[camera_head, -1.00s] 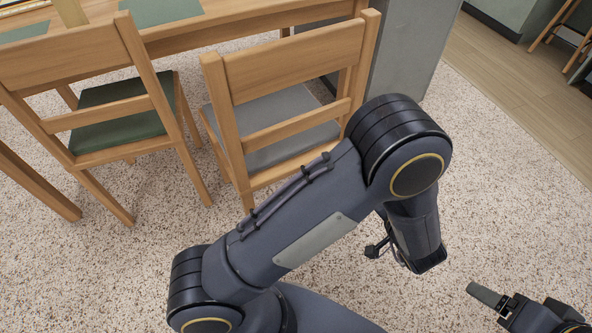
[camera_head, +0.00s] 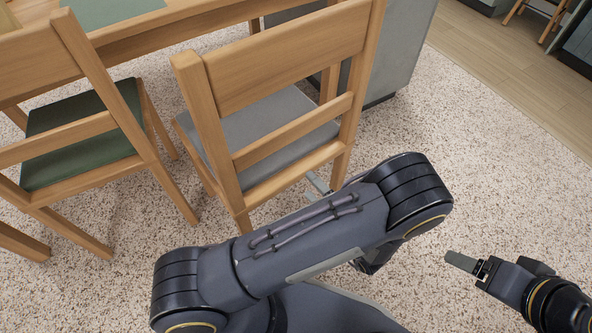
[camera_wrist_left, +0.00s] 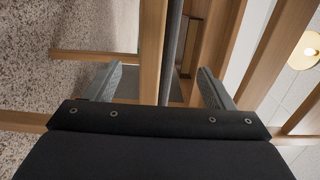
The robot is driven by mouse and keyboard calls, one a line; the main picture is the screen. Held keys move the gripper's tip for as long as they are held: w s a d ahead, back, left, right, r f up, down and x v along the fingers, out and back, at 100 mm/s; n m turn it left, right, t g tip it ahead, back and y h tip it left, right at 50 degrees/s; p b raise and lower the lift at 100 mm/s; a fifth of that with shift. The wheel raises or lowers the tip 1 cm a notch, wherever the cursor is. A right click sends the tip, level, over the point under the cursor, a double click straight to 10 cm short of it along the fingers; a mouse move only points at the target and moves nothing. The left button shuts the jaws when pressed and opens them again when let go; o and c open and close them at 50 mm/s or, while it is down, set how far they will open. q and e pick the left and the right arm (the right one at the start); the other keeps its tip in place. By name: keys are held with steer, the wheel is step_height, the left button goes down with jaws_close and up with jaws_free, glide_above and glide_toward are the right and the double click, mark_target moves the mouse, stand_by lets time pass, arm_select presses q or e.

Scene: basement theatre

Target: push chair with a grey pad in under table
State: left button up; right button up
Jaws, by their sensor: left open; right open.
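The chair with a grey pad (camera_head: 258,120) stands in the head view with its backrest towards me. Its seat faces the wooden table (camera_head: 190,22), whose edge is beyond it. My left gripper (camera_head: 318,184) is low by the chair's near right leg, mostly hidden behind my own forearm; one fingertip shows. In the left wrist view, its fingers (camera_wrist_left: 160,82) are apart, with a wooden bar of a chair (camera_wrist_left: 152,45) showing between them. I cannot tell whether they touch it. My right gripper (camera_head: 470,264) is open and empty above the floor at the right.
A chair with a green pad (camera_head: 80,140) stands close on the left. A grey cabinet-like block (camera_head: 395,50) stands behind the grey-padded chair on the right. The speckled carpet (camera_head: 480,150) is clear at the right. Stools stand at the top right.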

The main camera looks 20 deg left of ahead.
mark_target(300, 175)
arm_select(q)
steer(key=p+x, duration=0.1)
steer(key=x, duration=0.7)
steer(key=shift+w+a, duration=0.1)
steer(key=shift+a, duration=0.15)
jaws_close()
